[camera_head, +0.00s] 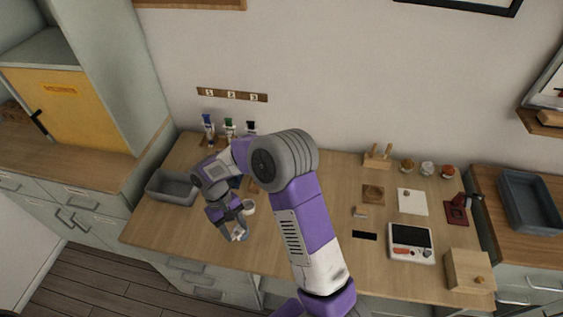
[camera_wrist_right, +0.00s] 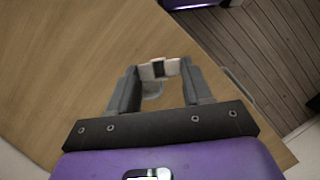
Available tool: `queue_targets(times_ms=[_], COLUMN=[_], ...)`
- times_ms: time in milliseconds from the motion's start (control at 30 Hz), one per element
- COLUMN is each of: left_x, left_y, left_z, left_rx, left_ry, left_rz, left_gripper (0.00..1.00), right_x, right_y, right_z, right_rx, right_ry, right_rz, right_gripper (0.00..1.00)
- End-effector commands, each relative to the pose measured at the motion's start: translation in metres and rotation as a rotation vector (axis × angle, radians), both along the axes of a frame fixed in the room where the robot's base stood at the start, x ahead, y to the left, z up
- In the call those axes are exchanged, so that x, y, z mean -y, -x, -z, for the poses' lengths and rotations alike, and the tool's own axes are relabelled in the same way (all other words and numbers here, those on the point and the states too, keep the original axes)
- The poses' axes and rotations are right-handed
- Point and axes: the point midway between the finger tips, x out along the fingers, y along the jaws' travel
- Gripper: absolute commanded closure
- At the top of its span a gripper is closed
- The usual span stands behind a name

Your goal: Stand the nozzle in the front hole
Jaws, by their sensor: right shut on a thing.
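My right gripper (camera_head: 238,234) is low over the front left part of the wooden table. It is shut on a small pale piece (camera_wrist_right: 160,69) with a dark middle, seen between the fingertips in the right wrist view. This may be the nozzle, but its shape is too small to be sure. In the head view the held piece shows only as a pale bluish spot at the fingertips. I cannot make out the front hole; my right arm covers part of the table behind the gripper. My left gripper is not in view.
A white round item (camera_head: 249,206) stands close behind the gripper. A grey bin (camera_head: 172,188) is at the left. Bottles (camera_head: 228,127) stand at the back under a numbered strip (camera_head: 232,94). A scale (camera_head: 411,243) and wooden box (camera_head: 469,270) are right. The table's front left is clear.

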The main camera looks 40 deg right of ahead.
Motion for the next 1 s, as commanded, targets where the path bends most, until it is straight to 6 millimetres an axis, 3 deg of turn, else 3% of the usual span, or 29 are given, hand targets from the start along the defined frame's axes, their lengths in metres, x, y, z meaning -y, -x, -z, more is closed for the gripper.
queue_targets(times_ms=[167, 700, 800, 1000], left_x=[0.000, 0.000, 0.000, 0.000], left_y=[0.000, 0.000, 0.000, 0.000], left_z=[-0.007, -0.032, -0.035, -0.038], left_rx=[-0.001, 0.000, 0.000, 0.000], left_ry=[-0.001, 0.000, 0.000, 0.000], left_rz=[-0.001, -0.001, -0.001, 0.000], left_gripper=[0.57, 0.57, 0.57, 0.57], right_x=[0.020, 0.131, 0.145, 0.161], right_y=[-0.024, -0.124, -0.137, -0.153], right_z=[0.001, -0.018, -0.023, -0.029], right_rx=[0.000, 0.006, 0.009, 0.010], right_ry=[0.004, 0.010, 0.008, 0.007], right_rz=[-0.273, -1.695, -1.903, -2.157], right_gripper=[0.83, 0.83, 0.83, 0.83])
